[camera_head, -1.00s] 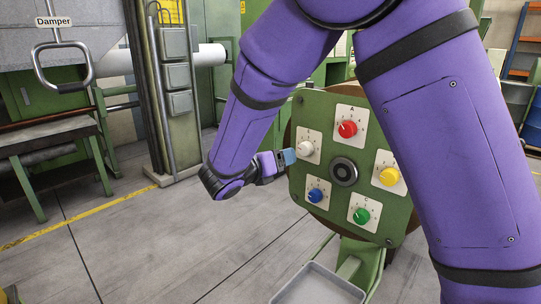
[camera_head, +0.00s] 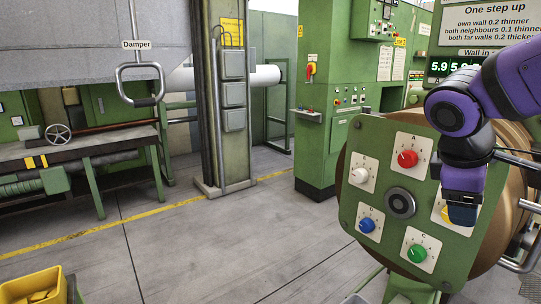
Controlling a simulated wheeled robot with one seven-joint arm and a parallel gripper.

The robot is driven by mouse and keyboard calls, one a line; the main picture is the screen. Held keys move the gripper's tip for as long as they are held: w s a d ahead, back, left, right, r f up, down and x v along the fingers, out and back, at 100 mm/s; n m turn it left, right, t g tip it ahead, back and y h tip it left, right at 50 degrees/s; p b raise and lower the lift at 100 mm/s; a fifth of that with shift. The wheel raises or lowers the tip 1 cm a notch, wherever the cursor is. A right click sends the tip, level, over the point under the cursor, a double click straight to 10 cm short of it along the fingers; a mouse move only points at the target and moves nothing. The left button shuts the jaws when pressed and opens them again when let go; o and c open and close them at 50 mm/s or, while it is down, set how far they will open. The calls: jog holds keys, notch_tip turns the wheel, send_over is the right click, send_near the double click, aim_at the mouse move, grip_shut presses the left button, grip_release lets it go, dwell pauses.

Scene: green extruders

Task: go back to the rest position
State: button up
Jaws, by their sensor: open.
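My purple arm comes in from the right edge and bends down at a dark joint. My gripper (camera_head: 462,214), with dark blue fingertips, hangs in front of the right side of the green knob panel (camera_head: 381,186) and is open. It partly covers the yellow knob (camera_head: 444,214); I cannot tell whether it touches it. The panel also has a red knob (camera_head: 407,158), a white knob (camera_head: 359,175), a blue knob (camera_head: 367,225) and a green knob (camera_head: 417,253) around a dark central hub (camera_head: 401,203).
A green control cabinet (camera_head: 343,110) stands behind the panel. At left are a hanging damper handle (camera_head: 140,85) and a green bench (camera_head: 80,148). A yellow bin (camera_head: 33,286) is at bottom left. A readout sign (camera_head: 484,25) is at upper right. The middle floor is open.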

jog(key=s+a+r+m+t+y, duration=0.2)
jog(key=s+m+t+y, duration=0.1)
jog(key=s+m, duration=0.6)
jog(key=shift+s+r+y, duration=0.2)
jog(key=shift+r+y, duration=0.05)
jog(key=shift+y, duration=0.65)
